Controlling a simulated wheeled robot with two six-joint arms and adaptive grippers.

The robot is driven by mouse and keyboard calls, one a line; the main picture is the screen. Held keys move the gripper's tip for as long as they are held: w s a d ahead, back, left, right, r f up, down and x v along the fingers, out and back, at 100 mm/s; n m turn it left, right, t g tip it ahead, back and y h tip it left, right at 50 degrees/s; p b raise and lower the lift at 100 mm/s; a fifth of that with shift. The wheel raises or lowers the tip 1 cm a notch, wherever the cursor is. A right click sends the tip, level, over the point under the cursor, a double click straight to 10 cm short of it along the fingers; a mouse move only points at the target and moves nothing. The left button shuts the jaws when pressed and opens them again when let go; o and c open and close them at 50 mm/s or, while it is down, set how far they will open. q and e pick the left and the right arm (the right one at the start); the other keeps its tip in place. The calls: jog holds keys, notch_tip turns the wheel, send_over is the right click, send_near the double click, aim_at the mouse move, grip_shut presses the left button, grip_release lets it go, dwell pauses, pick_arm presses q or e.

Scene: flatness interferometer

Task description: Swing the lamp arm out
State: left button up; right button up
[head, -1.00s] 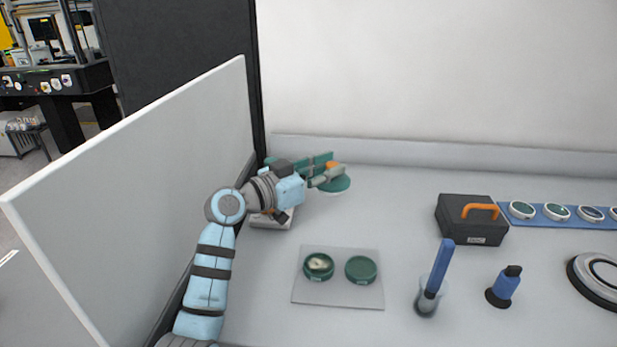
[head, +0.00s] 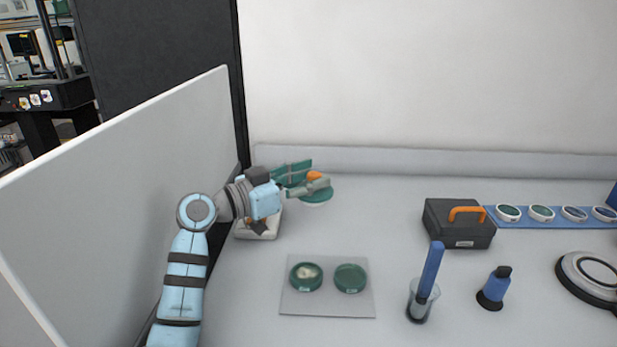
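The lamp stands at the back left of the bench. Its pale base (head: 262,228) is partly hidden behind my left arm. A green lamp arm (head: 290,172) reaches right from above the base, and a round green head with a white underside (head: 316,198) is at its right end. An orange knob (head: 314,176) sits on top near that head. My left gripper (head: 316,187) is at the knob, its grey fingers overlapping the knob and head in the picture. Whether the fingers are closed on the knob is too small to tell. My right gripper is out of view.
A grey panel (head: 120,180) stands close along the left. A mat with two green dishes (head: 328,306) lies in front. A beaker with a blue stick (head: 430,275), a blue bottle (head: 495,288) and a black case (head: 458,225) stand right. Bench right of the lamp is clear.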

pick_arm(q)
notch_tip(320, 180, up, 10)
jog(key=shift+r, duration=0.1)
jog(key=shift+c, duration=0.6)
